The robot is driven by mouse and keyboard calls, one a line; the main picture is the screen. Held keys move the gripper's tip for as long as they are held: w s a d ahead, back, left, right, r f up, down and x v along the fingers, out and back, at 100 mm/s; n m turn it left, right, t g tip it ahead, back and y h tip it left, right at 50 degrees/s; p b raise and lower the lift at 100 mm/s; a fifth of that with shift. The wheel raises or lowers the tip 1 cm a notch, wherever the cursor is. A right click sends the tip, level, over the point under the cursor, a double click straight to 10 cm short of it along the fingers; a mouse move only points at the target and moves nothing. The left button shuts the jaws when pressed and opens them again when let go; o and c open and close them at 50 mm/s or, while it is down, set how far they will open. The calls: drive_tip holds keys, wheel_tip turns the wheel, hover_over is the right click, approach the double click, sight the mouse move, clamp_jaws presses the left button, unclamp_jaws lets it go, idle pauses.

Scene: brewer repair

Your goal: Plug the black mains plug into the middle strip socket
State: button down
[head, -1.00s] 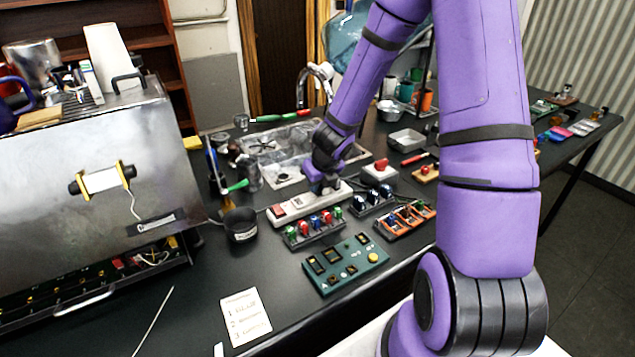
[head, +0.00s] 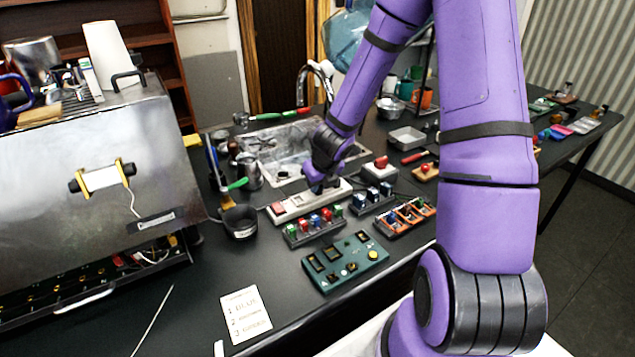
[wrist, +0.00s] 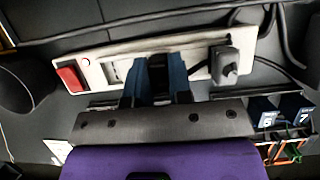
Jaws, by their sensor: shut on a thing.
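The white power strip (head: 292,207) lies on the dark bench, and it crosses the wrist view (wrist: 207,47). It has a red switch (wrist: 70,78) at its left end and an uncovered socket (wrist: 116,69) to the right of that. A grey plug (wrist: 226,66) with a cable sits at the right end. My gripper (wrist: 158,88), with blue fingers, is shut on the black mains plug (wrist: 158,68) over the middle of the strip. The plug's pins and the middle socket are hidden, so I cannot tell whether it is seated. In the head view my gripper (head: 318,184) is at the strip.
A rack of coloured parts (head: 315,227) and a green panel (head: 345,262) lie in front of the strip. A black cup (head: 240,222) stands to its left, and blue numbered blocks (head: 371,197) are to its right. A sink (head: 280,150) lies behind.

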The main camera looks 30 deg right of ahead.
drive_tip(key=shift+f, duration=0.1)
idle(0.7)
drive_tip(key=c, duration=1)
unclamp_jaws()
drive_tip(key=shift+o, duration=0.2)
drive_tip(key=v, duration=1)
drive_tip(key=shift+s+r, duration=0.2)
drive_tip(key=shift+r, duration=0.15)
idle(0.4)
